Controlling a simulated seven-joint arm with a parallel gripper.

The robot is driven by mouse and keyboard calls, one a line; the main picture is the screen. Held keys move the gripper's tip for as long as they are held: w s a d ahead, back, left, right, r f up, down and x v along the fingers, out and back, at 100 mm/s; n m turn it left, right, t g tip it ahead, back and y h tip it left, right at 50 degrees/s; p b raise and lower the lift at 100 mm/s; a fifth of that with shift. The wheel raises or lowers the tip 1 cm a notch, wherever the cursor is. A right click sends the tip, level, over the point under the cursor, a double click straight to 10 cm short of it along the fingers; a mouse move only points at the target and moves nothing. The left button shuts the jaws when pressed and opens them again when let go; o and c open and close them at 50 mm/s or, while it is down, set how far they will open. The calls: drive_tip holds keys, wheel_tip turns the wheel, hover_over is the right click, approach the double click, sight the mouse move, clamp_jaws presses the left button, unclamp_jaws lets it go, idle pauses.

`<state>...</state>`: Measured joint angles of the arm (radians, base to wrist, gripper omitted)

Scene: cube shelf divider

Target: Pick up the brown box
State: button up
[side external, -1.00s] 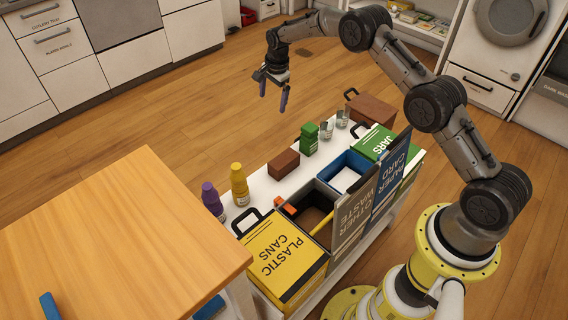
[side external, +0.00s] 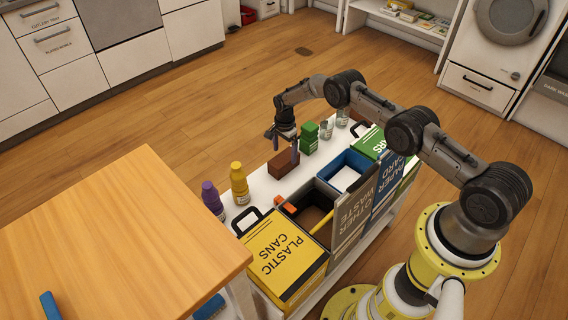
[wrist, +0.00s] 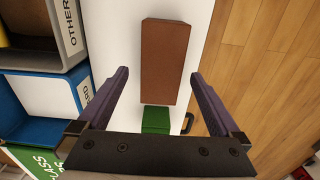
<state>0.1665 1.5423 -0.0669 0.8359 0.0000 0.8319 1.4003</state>
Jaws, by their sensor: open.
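The brown box (side external: 283,163) lies on the white bench top, between the yellow bottle and the green item. In the wrist view the brown box (wrist: 166,60) is a long block, seen from above, with a green item (wrist: 157,119) close to its near end. My gripper (side external: 285,146) is just above the box in the side view. In the wrist view my gripper (wrist: 158,74) is open and empty, its purple fingers on either side of the box's near part in the picture. I cannot tell the exact height of the fingertips above the box.
Along the bench stand a purple bottle (side external: 212,199), a yellow bottle (side external: 239,184) and clear glasses (side external: 326,129). A wooden table (side external: 120,230) is at left.

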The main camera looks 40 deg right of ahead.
sight(284, 157)
drive_tip(key=shift+w+f, duration=0.1)
drive_tip(key=shift+f, duration=2.55)
clamp_jaws()
drive_tip(key=shift+w+r, duration=0.1)
drive_tip(key=shift+r, duration=0.05)
